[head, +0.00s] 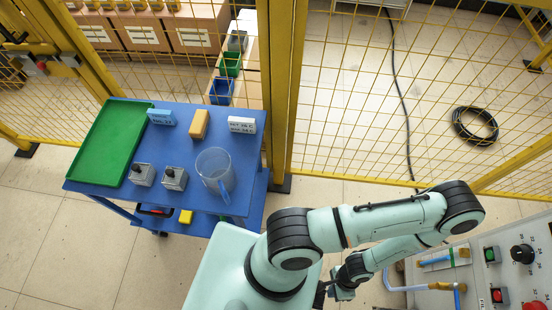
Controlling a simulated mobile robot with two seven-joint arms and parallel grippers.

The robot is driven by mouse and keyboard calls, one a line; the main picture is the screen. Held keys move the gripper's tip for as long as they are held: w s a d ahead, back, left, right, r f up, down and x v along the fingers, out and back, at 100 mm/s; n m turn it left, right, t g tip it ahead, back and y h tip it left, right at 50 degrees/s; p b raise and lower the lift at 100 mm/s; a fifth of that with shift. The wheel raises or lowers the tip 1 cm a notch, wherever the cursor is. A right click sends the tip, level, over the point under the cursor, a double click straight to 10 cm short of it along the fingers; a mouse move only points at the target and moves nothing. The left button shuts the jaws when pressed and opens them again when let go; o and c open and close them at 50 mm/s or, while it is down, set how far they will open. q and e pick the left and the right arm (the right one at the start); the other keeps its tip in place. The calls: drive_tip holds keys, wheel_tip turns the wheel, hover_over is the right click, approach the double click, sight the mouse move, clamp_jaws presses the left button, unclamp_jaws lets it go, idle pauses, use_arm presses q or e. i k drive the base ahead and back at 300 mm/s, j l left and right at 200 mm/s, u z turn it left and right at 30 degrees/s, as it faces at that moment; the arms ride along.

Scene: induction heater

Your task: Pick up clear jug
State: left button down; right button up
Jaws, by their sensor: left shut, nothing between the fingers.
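The clear jug (214,164) stands upright near the right front corner of the blue cart's top (180,202). Its blue handle points toward the front. My left gripper (322,294) is at the bottom of the head view, to the right of the jug and well apart from it. It is shut and empty, and partly hidden by my own body. My right gripper is not in view.
On the cart are a green tray (107,143), two grey boxes with black knobs (174,179), a yellow block (200,124), a blue block (161,117) and a white block (242,125). A yellow fence (281,90) stands behind. A control panel (500,265) is at lower right.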

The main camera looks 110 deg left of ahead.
sight(215, 168)
drive_tip(key=u, duration=0.55)
drive_tip(key=l+u, duration=0.1)
drive_tip(key=u, duration=1.5)
drive_tip(key=k+u, duration=0.1)
drive_tip(key=u, duration=1.55)
drive_tip(key=k+u, duration=0.1)
drive_tip(key=u, duration=0.45)
drive_tip(key=j+u, duration=0.1)
drive_tip(key=j, duration=0.35)
drive_tip(key=i, duration=0.25)
